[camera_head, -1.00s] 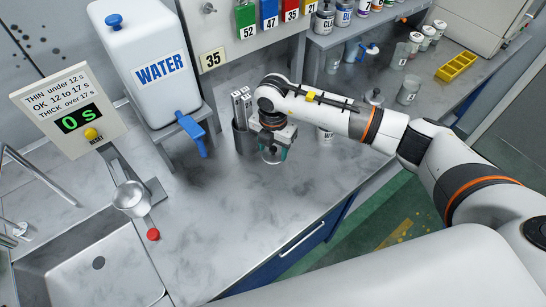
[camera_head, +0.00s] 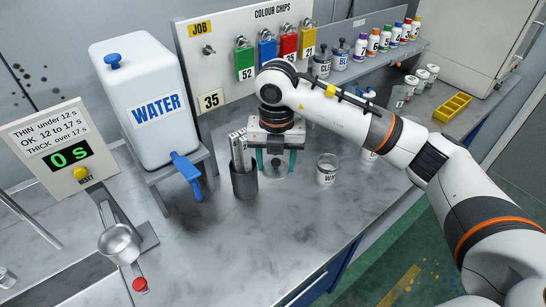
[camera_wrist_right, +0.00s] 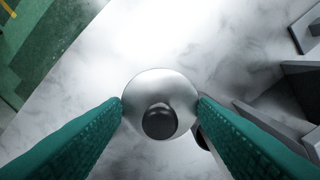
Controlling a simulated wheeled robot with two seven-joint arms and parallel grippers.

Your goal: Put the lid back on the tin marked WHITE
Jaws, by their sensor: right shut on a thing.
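My right gripper (camera_head: 275,162) points down over the bench. Its green fingers are shut on the lid (camera_head: 275,170), a round pale metal disc. In the right wrist view the lid (camera_wrist_right: 160,100) sits between the fingertips with its dark round knob facing the camera. The lid appears to be held above the bench, though the exact gap cannot be told. My left gripper is out of view.
A dark holder with metal strips (camera_head: 244,182) stands just left of the gripper. The front bench (camera_head: 270,240) is clear.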

